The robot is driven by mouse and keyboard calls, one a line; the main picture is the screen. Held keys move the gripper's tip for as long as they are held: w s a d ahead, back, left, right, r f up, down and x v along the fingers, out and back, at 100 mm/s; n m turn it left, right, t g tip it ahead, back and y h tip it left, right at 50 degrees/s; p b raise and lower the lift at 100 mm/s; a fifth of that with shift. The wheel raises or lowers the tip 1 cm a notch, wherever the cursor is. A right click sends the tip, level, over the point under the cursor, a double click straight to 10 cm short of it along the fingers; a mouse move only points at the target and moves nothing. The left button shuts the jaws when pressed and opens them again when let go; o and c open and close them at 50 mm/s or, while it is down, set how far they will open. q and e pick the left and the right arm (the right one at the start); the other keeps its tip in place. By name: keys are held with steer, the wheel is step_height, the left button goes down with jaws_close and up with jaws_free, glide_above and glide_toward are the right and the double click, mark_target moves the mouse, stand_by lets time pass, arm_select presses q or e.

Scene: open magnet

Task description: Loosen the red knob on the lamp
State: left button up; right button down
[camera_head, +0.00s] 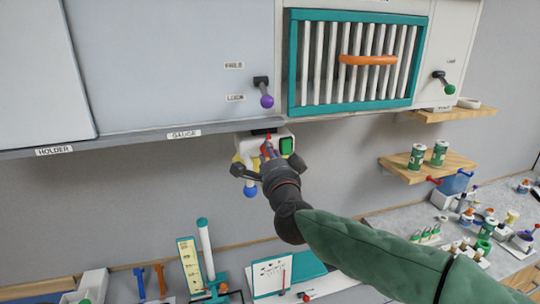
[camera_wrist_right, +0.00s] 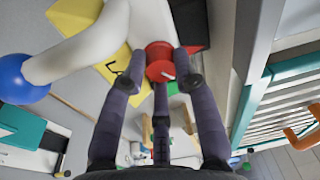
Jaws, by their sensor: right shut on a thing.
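The lamp (camera_head: 253,140) is a white body under the grey shelf edge, with a green patch, a yellow part and a blue ball (camera_head: 250,191). Its red knob (camera_wrist_right: 160,62) shows in the right wrist view between my fingertips, with a small white mark on its face; in the head view it is mostly hidden behind my fingers. My right gripper (camera_head: 268,153) reaches up to the lamp from below, and its fingers are shut around the red knob; the gripper also shows in the wrist view (camera_wrist_right: 160,72). The yellow part (camera_wrist_right: 90,50) and curved white tube (camera_wrist_right: 80,45) are close beside it. My left gripper is not in view.
Above are a grey cabinet, a purple-knobbed lever (camera_head: 266,100) and a teal-framed grille (camera_head: 290,65) with an orange handle (camera_head: 367,60). Wooden shelves with green cans (camera_head: 417,157) are at the right. A cluttered worktop lies below.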

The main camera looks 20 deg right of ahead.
steer(key=n+y, duration=0.1)
steer(key=n, duration=1.1)
steer(key=shift+d+r+n+t+y+p, duration=0.1)
steer(key=shift+d+n+t+y+p, duration=0.1)
steer(key=shift+n+t+y+p, duration=0.15)
steer(key=shift+n, duration=0.25)
steer(key=c, duration=1.3)
jaws_free()
steer(key=shift+o, duration=0.3)
steer(key=s+f, duration=0.1)
steer(key=s, duration=1)
steer(key=shift+s+d+f, duration=0.15)
steer(key=shift+s+f, duration=0.2)
steer(key=shift+s, duration=0.05)
